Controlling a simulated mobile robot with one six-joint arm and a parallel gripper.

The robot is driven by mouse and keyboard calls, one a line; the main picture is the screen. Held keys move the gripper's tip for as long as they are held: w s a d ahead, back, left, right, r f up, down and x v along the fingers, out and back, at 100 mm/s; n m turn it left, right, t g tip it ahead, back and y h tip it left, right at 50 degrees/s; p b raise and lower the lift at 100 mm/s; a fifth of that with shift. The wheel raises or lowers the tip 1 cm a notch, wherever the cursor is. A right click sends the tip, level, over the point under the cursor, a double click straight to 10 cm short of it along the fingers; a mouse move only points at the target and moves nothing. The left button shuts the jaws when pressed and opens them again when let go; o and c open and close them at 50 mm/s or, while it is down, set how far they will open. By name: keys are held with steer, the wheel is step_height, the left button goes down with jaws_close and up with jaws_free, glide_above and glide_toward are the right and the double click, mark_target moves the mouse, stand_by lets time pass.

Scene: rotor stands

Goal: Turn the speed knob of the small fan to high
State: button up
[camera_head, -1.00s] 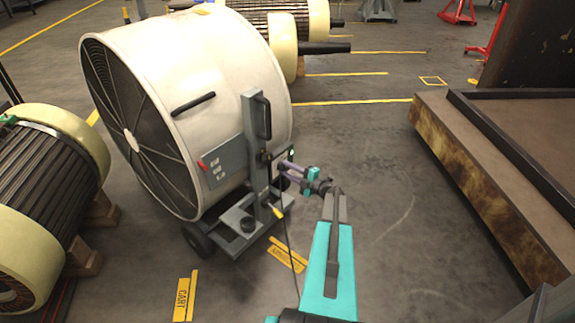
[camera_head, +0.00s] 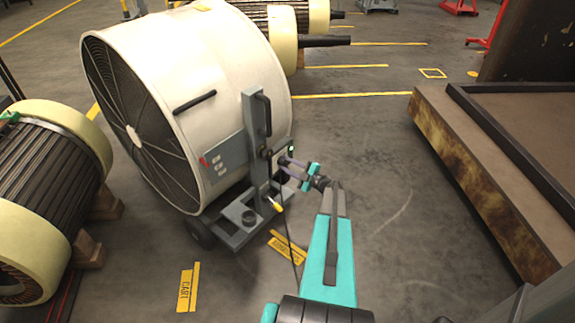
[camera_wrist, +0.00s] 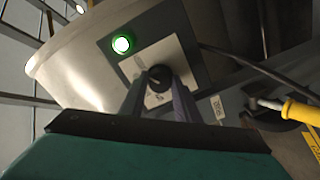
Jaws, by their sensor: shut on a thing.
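The fan (camera_head: 215,90) is a large white drum on a wheeled cart, left of my arm in the head view. Its control box carries a dark round speed knob (camera_wrist: 160,74) on a pale plate, below a lit green lamp (camera_wrist: 122,44) in the wrist view. My gripper (camera_head: 285,162) is at this box; in the wrist view its two fingers (camera_wrist: 159,84) stand on either side of the knob and are shut on it. The knob's pointer and the scale marks are too small to read.
A yellow-handled part (camera_wrist: 300,112) is close to the right of the box, with a dark cable hanging near it. A wound rotor (camera_head: 45,165) stands at left. A large brown platform (camera_head: 480,190) is at right.

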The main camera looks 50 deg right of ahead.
steer(key=o, duration=1)
steer(key=shift+o, duration=0.2)
steer(key=shift+s, duration=0.1)
steer(key=s+d, duration=0.1)
steer(key=s, duration=1.2)
steer(key=shift+s+p, duration=0.35)
steer(key=shift+s+d, duration=0.1)
